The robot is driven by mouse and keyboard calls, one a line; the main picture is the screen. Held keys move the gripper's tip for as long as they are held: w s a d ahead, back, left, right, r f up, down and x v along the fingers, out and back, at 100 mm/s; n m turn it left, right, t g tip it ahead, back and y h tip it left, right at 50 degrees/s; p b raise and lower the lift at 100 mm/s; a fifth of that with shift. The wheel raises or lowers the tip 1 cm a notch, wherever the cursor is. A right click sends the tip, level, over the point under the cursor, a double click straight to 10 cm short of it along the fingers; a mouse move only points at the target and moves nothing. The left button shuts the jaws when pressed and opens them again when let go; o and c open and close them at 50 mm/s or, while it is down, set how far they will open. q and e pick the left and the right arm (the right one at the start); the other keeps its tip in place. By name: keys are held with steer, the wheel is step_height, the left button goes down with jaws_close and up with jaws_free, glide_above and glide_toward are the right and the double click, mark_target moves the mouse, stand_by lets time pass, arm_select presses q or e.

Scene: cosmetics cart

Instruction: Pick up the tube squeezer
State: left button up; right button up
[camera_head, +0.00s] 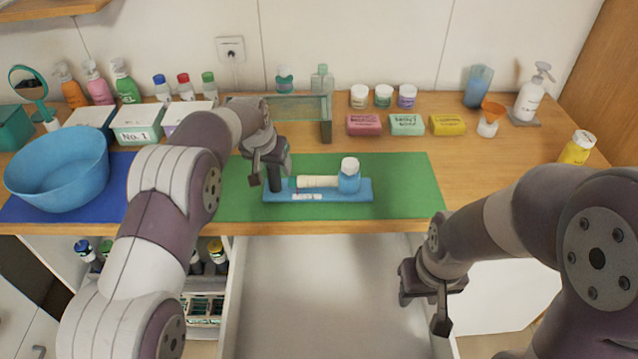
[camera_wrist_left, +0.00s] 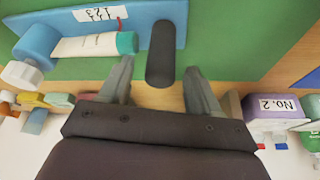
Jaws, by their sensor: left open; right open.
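The tube squeezer has a blue base (camera_head: 335,188) lying on the green mat, with a dark upright handle (camera_head: 273,178) at its left end. A pale tube (camera_head: 318,181) lies on it, and a blue holder with a white cap (camera_head: 349,177) is at its right end. My left gripper (camera_head: 270,165) is open at the handle. In the left wrist view its fingers (camera_wrist_left: 160,88) point toward the dark handle (camera_wrist_left: 161,52), one to each side, with visible gaps. The base (camera_wrist_left: 150,18) also shows there. My right gripper (camera_head: 424,308) is open and empty over the drawer.
A green mat (camera_head: 405,190) lies under the squeezer. A blue bowl (camera_head: 58,170) stands at left on a blue mat (camera_head: 118,180). A glass shelf (camera_head: 285,107), soaps (camera_head: 407,124) and jars (camera_head: 383,95) stand behind. An open drawer (camera_head: 320,290) is in front.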

arm_select(q)
steer(key=shift+s+r, duration=0.1)
steer(key=c, duration=0.3)
jaws_close()
steer(key=shift+r, duration=0.1)
